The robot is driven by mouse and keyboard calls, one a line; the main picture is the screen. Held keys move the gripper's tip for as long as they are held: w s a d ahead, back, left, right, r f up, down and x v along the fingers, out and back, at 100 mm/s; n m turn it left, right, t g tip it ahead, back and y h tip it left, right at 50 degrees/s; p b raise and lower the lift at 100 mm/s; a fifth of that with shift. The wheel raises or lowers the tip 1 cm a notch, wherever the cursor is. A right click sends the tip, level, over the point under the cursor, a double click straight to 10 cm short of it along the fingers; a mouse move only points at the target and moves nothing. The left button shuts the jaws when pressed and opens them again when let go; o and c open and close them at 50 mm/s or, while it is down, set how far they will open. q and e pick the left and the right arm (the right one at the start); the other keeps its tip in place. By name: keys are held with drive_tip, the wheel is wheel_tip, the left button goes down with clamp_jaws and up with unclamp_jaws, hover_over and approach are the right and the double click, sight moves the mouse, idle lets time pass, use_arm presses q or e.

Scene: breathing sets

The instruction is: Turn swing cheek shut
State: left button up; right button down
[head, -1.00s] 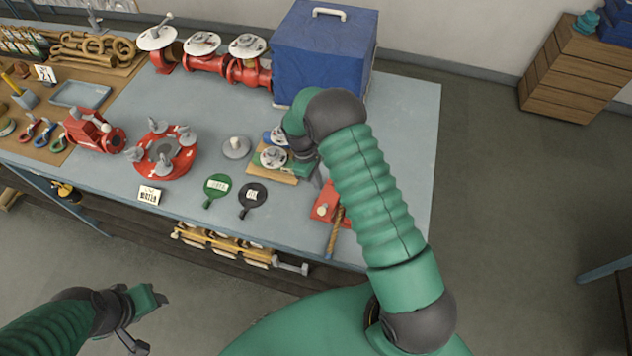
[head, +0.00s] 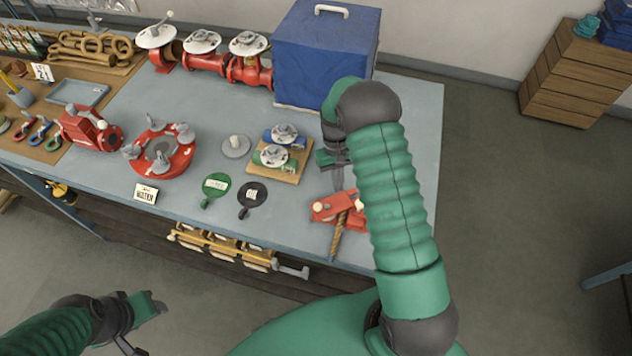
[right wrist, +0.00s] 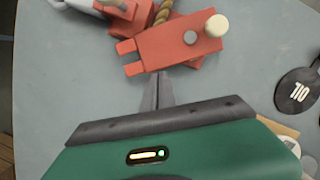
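A red block (head: 330,206) with a brown rope (head: 338,240) lies near the front right edge of the bench. In the right wrist view its flat red cheek plate (right wrist: 165,45) has a notched end and a cream knob (right wrist: 216,25). The plate lies skewed across the other red part beneath it. My right gripper (head: 339,186) is just behind the block in the head view. The right wrist view shows its fingertips (right wrist: 158,76) together and empty, close to the plate's notched end; contact is unclear. My left gripper (head: 155,305) hangs low, off the bench; its finger opening is unclear.
A wooden board (head: 285,168) with blue and green valves stands left of my right gripper. Black (head: 252,196) and green (head: 215,186) round tags lie nearby. A blue covered box (head: 325,55) stands behind. The bench's right strip (head: 420,130) is clear.

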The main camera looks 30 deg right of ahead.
drive_tip(key=shift+s+d+m, duration=0.1)
drive_tip(key=shift+s+m, duration=0.15)
drive_tip(key=shift+m, duration=0.65)
drive_tip(key=shift+s+d+m+y, duration=0.15)
drive_tip(key=shift+d+m+y, duration=0.15)
drive_tip(key=shift+m, duration=0.1)
drive_tip(key=shift+d+f, duration=0.15)
drive_tip(key=shift+d, duration=0.1)
drive_tip(key=shift+a, duration=0.2)
